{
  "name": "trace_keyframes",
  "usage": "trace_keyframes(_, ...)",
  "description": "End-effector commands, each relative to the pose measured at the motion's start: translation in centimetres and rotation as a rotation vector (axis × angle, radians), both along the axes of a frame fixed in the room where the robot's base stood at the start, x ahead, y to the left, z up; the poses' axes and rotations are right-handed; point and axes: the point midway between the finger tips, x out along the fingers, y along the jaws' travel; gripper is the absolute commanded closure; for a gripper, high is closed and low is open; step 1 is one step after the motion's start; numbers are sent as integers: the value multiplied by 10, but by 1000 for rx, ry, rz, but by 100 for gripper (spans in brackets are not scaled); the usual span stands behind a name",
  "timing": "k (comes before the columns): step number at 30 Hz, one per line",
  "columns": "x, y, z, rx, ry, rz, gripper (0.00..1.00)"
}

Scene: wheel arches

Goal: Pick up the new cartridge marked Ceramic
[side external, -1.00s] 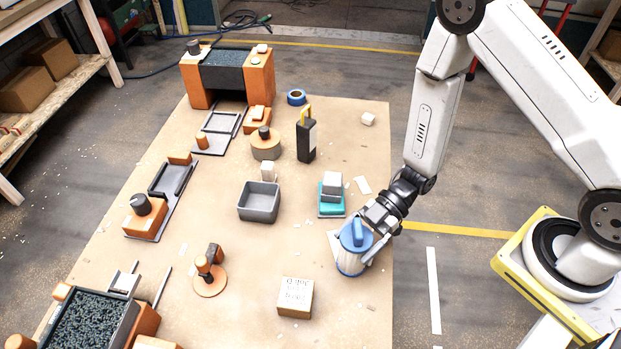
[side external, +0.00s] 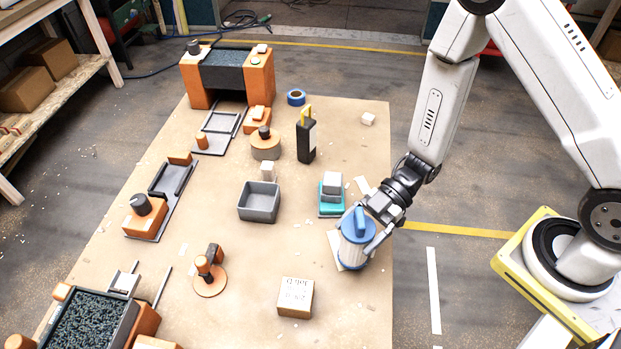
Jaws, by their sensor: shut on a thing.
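A pale cylindrical cartridge (side external: 353,252) with a blue cap, blue top handle and blue base band is at the right side of the table. My gripper (side external: 372,232) is shut on it from the right. It looks upright, and a pale flat piece shows on the table beside it. I cannot tell for sure whether its base is clear of the table. No Ceramic marking is readable on it from this view.
A grey open bin (side external: 259,201) stands left of the cartridge. A teal block with a grey top (side external: 332,195) is close behind it. A box with printed writing (side external: 295,297) is in front. A black and yellow upright item (side external: 306,137) stands farther back.

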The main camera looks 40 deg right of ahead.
Motion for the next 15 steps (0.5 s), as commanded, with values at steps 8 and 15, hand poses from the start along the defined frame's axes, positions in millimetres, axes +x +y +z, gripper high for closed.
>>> trace_keyframes(8,1,0,33,0,-4,0,76)
trace_keyframes(15,0,0,55,0,-4,-1,76)
